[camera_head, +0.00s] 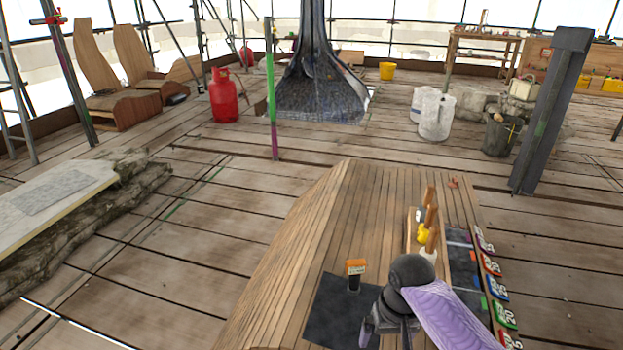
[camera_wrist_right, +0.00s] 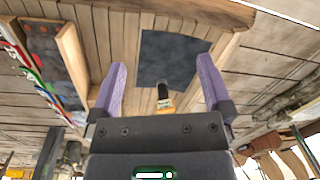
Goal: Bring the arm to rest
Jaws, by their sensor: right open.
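My right arm reaches in from the lower right in the head view, with a purple forearm cover and a dark round joint. My right gripper (camera_head: 388,328) is over the slatted wooden table (camera_head: 310,230), beside the dark mat (camera_head: 330,310). In the right wrist view the gripper's two purple fingers (camera_wrist_right: 160,75) are wide apart with nothing between them. A small black piece with an orange top (camera_head: 355,268) stands on the mat, apart from the gripper. It also shows beyond the fingers in the wrist view (camera_wrist_right: 164,95). My left gripper is not in view.
A wooden rack with wooden-handled tools (camera_head: 430,205) stands right of the mat. Several coloured numbered tags (camera_head: 497,287) line the table's right edge. A dark post (camera_head: 550,110) rises beyond the table. The left part of the tabletop is clear.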

